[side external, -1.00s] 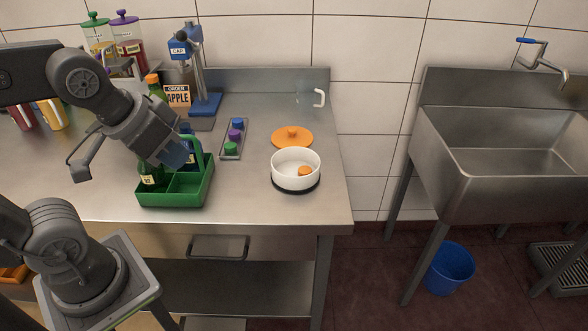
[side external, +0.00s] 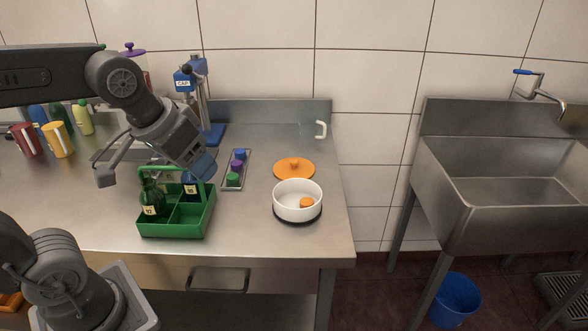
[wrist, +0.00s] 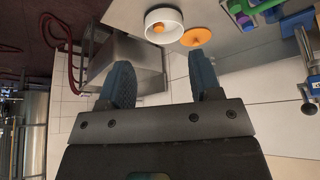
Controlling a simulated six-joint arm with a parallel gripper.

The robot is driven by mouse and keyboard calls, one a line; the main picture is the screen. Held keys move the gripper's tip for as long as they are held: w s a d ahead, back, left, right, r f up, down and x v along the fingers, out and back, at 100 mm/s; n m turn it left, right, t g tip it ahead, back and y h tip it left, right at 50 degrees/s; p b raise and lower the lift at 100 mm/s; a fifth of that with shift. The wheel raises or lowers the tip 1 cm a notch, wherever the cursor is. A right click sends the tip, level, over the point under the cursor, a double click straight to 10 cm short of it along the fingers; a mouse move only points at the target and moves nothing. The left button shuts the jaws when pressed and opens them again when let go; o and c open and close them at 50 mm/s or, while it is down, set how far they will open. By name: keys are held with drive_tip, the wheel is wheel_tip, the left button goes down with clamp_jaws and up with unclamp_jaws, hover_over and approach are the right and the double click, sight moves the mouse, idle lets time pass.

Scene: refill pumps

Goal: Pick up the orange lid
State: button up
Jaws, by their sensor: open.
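The orange lid (side external: 294,170) is a flat round disc with a small knob. It lies on the steel counter just behind the white pot (side external: 297,199). In the wrist view the orange lid (wrist: 196,37) shows beside the white pot (wrist: 164,25), beyond the fingertips. My gripper (side external: 205,168) is open and above the green caddy, to the left of the lid and apart from it. In the wrist view its two blue fingers (wrist: 160,75) are spread with nothing between them.
A green caddy (side external: 176,222) with bottles stands under my gripper. A narrow tray (side external: 228,182) with coloured caps lies between caddy and lid. A small orange piece (side external: 306,202) is in the pot. A blue press (side external: 200,100) stands behind. The counter's right edge is near the pot.

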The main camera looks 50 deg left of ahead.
drive_tip(key=w+a+r+n+g, duration=0.1)
drive_tip(key=w+a+r+n, duration=0.15)
drive_tip(key=w, duration=0.85)
drive_tip(key=n+g+y, duration=0.3)
drive_tip(key=n, duration=0.7)
hover_over(294, 160)
drive_tip(key=s+d, duration=0.1)
drive_tip(key=d, duration=0.1)
drive_tip(key=f, duration=2)
drive_tip(key=shift+s+a+f, duration=0.1)
drive_tip(key=shift+s+a, duration=0.05)
drive_tip(key=shift+a, duration=0.05)
drive_tip(key=shift+w+x, duration=0.15)
drive_tip(key=shift+x, duration=1.2)
drive_tip(key=shift+w+x, duration=0.15)
drive_tip(key=shift+x, duration=1.2)
drive_tip(key=shift+d, duration=0.1)
drive_tip(key=shift+c, duration=0.2)
drive_tip(key=c, duration=1)
drive_tip(key=shift+o, duration=0.2)
